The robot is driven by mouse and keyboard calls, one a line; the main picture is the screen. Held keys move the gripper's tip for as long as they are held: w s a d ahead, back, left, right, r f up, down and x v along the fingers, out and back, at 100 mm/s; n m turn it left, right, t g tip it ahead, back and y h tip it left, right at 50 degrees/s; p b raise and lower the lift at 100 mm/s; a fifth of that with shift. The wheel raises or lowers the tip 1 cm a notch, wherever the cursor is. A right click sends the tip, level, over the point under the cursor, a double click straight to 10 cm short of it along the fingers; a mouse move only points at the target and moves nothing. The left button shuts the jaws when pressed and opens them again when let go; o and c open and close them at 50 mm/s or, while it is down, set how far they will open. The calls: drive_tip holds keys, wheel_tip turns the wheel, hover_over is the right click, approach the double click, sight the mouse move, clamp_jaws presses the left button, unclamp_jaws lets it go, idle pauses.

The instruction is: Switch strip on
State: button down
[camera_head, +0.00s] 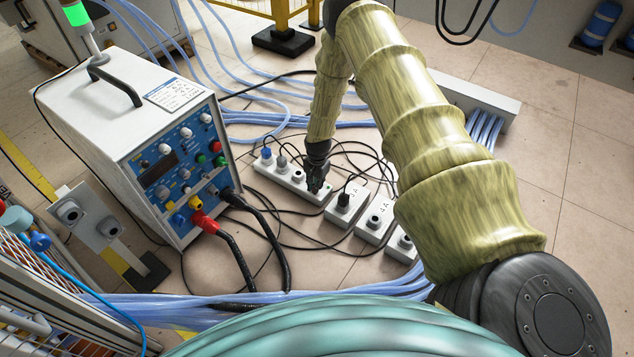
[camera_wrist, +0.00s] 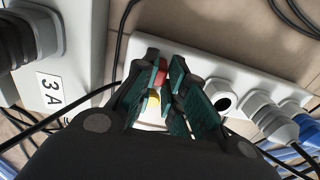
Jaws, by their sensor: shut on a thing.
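The white power strip (camera_head: 287,182) lies on the floor right of the heater unit, with plugs in its far-left end. It runs diagonally across the wrist view (camera_wrist: 207,64). A red part (camera_wrist: 160,76) and a yellow part (camera_wrist: 153,99) show at its near end, at the switch. My gripper (camera_head: 316,188) points down over the right end of this strip. In the wrist view its dark green finger pads (camera_wrist: 167,100) are close together, shut at the switch. The fingers partly hide the switch, so its position cannot be read.
Outlet boxes marked 3 A (camera_head: 347,207) and 4 A (camera_head: 374,230) sit right of the strip. Black cords and blue hoses (camera_head: 260,130) run around it.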

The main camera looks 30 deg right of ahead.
drive_tip(key=shift+w+a+f+g+h, duration=0.1)
drive_tip(key=shift+w+a+g+h, duration=0.2)
drive_tip(key=shift+g, duration=0.5)
drive_tip(key=shift+w+a+f+g+h, duration=0.1)
drive_tip(key=shift+w+g+h, duration=0.3)
drive_tip(key=shift+g, duration=0.4)
drive_tip(key=shift+w+g+h+b, duration=0.35)
drive_tip(key=shift+g+b, duration=0.25)
drive_tip(key=shift+g, duration=0.3)
drive_tip(key=c, duration=1.5)
unclamp_jaws()
drive_tip(key=v, duration=1.2)
drive_tip(key=shift+w+f, duration=0.1)
drive_tip(key=shift+w, duration=0.1)
drive_tip(key=shift+a, duration=0.1)
